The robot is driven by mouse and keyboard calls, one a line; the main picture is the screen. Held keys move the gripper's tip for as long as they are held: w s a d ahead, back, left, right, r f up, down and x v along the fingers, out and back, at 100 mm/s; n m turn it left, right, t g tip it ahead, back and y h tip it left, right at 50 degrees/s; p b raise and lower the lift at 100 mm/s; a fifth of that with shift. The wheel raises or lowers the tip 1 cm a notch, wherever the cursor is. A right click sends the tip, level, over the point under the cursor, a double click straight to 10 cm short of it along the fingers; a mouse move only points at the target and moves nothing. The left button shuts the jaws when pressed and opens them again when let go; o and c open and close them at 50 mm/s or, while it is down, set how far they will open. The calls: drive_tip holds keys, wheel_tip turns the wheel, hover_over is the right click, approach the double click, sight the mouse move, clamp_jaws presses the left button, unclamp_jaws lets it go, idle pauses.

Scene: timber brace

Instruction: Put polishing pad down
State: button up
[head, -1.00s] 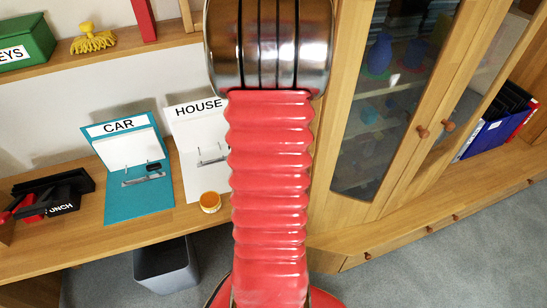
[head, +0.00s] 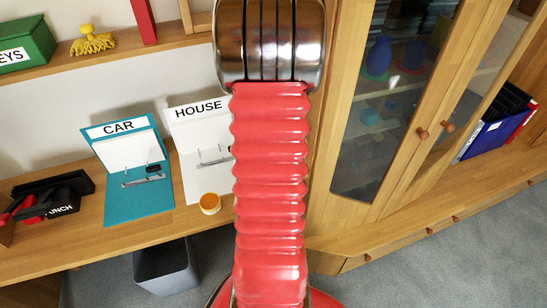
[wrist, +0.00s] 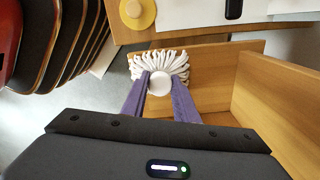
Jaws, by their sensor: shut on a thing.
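The polishing pad (wrist: 172,61) has a white stringy fringe and a round white knob, and shows in the wrist view. My gripper (wrist: 159,84) has purple fingers on either side of the knob and is shut on it. Behind the pad lies a wooden board of a shelf or open compartment (wrist: 218,62). I cannot tell whether the pad touches the wood. In the head view my arm fills the middle, and the pad and gripper are out of sight.
In the wrist view, upright wooden boards (wrist: 285,90) stand at right and dark curved objects (wrist: 65,35) at left.

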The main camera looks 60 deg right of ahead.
drive_tip(key=o, duration=0.9)
drive_tip(key=shift+f, duration=0.1)
drive_tip(key=shift+f, duration=0.15)
drive_tip(key=r, duration=1.4)
drive_tip(key=shift+a, duration=0.25)
